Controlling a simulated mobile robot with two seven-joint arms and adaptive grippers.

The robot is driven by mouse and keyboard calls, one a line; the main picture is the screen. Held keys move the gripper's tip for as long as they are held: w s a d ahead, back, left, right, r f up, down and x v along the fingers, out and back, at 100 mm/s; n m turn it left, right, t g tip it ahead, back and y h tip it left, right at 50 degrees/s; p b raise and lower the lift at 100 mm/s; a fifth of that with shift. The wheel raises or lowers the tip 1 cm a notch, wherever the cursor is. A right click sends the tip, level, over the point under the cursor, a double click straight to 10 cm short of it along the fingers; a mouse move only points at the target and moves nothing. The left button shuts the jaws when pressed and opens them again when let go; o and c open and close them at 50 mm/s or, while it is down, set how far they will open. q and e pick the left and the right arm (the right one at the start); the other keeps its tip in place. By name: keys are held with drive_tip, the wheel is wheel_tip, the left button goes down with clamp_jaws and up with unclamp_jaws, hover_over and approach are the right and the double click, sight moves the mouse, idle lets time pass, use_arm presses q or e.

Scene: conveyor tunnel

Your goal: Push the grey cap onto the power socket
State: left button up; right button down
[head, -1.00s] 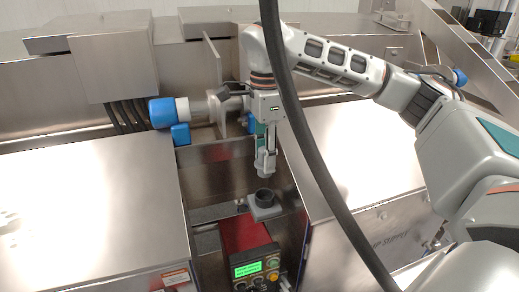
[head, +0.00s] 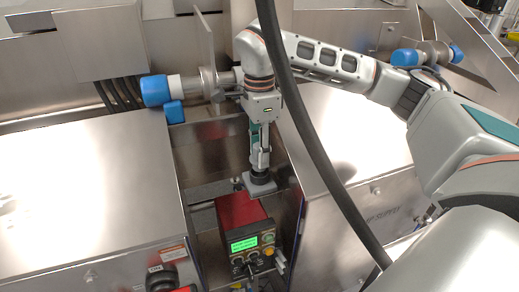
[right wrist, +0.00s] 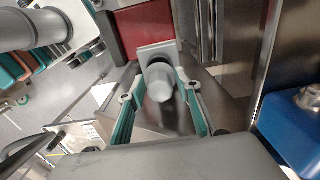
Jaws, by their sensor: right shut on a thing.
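The power socket is a grey square plate (head: 262,192) with a dark round collar (head: 260,178), low in the gap between the steel cabinets. My right gripper (head: 259,160) points down right above it, shut on the grey cap. In the right wrist view the rounded grey cap (right wrist: 159,84) sits between the two teal fingers (right wrist: 160,80), in line with the socket plate (right wrist: 154,51). Cap and collar look touching or nearly so; the fingers hide how far the cap is seated. My left gripper is not in view.
A red box with a green-lit control panel (head: 244,244) lies just in front of the socket. Steel cabinets (head: 90,195) flank the narrow gap. A thick black cable (head: 310,140) hangs across the view, right of the gripper. A blue-ended roller (head: 157,90) is behind left.

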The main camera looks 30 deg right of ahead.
drive_tip(key=shift+f, duration=0.35)
idle(0.3)
drive_tip(key=shift+f+b, duration=0.4)
drive_tip(key=shift+f, duration=1.2)
drive_tip(key=c, duration=1.4)
unclamp_jaws()
drive_tip(key=shift+o, duration=0.2)
drive_tip(key=shift+r, duration=0.1)
wheel_tip(320, 180, up, 12)
drive_tip(key=shift+f, duration=0.1)
